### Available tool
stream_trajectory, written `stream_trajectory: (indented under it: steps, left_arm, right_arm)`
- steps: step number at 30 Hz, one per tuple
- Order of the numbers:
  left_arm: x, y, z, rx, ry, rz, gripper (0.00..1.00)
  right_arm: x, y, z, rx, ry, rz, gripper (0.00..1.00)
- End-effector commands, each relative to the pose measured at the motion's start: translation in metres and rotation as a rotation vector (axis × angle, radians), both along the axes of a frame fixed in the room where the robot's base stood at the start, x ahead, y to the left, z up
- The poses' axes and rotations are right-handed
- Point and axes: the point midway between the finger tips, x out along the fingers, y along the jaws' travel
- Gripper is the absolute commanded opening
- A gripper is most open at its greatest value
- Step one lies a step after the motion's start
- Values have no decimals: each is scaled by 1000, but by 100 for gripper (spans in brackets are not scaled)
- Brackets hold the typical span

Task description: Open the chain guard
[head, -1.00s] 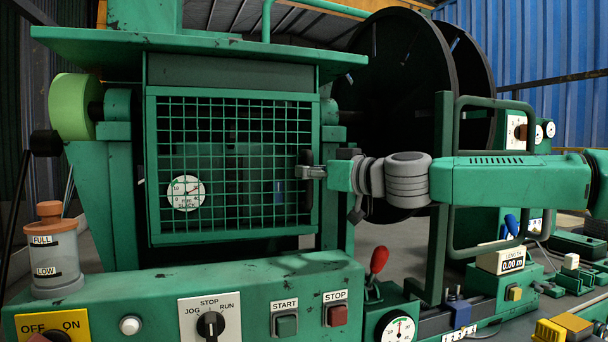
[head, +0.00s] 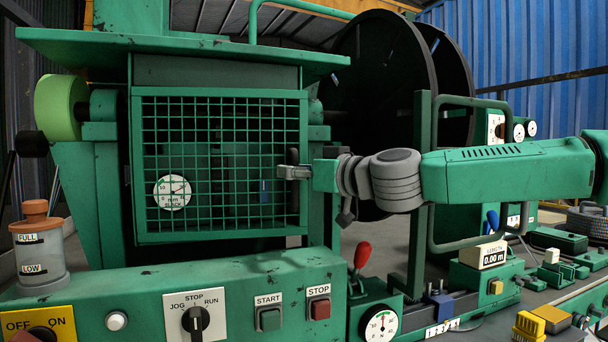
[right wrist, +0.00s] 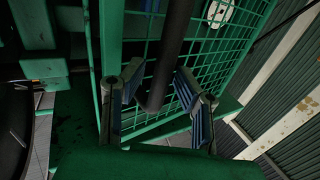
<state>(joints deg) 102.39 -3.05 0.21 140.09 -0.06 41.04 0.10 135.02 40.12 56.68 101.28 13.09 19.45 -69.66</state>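The chain guard (head: 219,239) is a green framed mesh panel at the left centre of the head view, standing closed on the machine front. Its dark vertical handle (head: 293,151) is by its right edge. My right gripper (head: 290,172) is at this handle, its fingers overlapping it from the right. In the right wrist view the dark handle bar (right wrist: 173,42) passes between the two fingers of my right gripper (right wrist: 158,74). The fingers are apart, with gaps to the bar. Behind the mesh is a white slack gauge (head: 172,192). My left gripper is not in view.
Below the guard is a green control panel (head: 240,283) with a selector switch, START and STOP buttons. A red-knobbed lever (head: 362,254) stands right of it, below my right arm. A large black reel (head: 375,75) is behind. A green tube frame (head: 424,180) stands close to the arm.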

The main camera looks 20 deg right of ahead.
Motion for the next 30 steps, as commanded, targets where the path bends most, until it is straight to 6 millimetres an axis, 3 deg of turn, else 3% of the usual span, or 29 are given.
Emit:
stream_trajectory:
  steps: [5, 12, 18, 30]
  left_arm:
    - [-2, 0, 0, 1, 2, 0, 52]
    - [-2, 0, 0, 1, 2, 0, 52]
    - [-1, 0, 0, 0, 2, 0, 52]
    - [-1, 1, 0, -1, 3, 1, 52]
  right_arm:
    - [-17, -13, 1, 2, -3, -1, 27]
    - [-64, -40, 1, 3, -4, -1, 27]
    - [-90, -56, 0, 2, -3, -2, 27]
    - [-102, -62, -1, 1, 1, -2, 27]
